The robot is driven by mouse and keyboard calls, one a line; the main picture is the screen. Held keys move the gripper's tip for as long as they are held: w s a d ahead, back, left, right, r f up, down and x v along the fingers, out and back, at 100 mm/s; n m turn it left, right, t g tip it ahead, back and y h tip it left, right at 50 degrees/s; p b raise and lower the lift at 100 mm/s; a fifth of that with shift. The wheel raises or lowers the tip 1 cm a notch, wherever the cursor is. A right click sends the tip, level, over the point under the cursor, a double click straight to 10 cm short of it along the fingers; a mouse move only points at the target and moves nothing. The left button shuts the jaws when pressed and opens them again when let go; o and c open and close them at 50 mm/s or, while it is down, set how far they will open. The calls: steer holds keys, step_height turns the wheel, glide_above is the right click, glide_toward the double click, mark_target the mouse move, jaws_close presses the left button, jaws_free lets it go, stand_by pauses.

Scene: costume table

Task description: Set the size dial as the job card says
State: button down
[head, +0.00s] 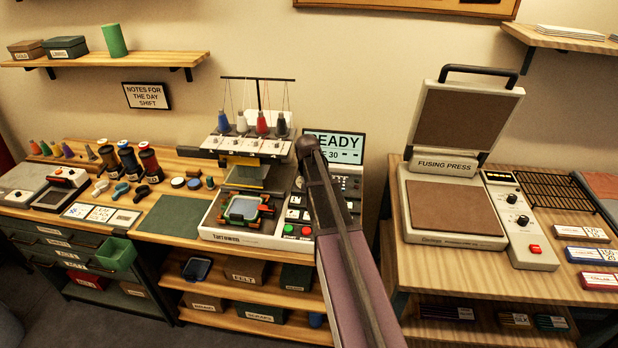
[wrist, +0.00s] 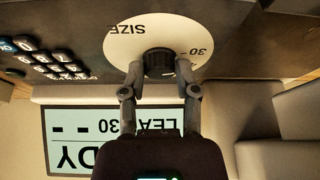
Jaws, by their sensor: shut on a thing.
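The size dial's dark knob (wrist: 158,60) stands at the middle of a white disc (wrist: 122,50) marked SIZE, with 30 at the disc's right, upside down in the wrist view. My gripper (wrist: 159,74) is shut on the knob, one finger on each side. In the head view my arm hides the dial and the gripper. The machine's display (head: 335,146) reads READY with 30 and two dashes below; it also shows upside down in the wrist view (wrist: 110,135). A white card (head: 102,213) lies on the bench at left, its print too small to read.
The embroidery machine (head: 245,225) with a hoop and thread cones stands left of my arm. Its keypad (wrist: 45,60) is beside the dial. A fusing press (head: 455,210) stands open on the right table. A notes sign (head: 146,96) hangs on the wall.

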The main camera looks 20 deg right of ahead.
steer(key=shift+c, duration=1.7)
jaws_free()
steer(key=shift+n, duration=0.4)
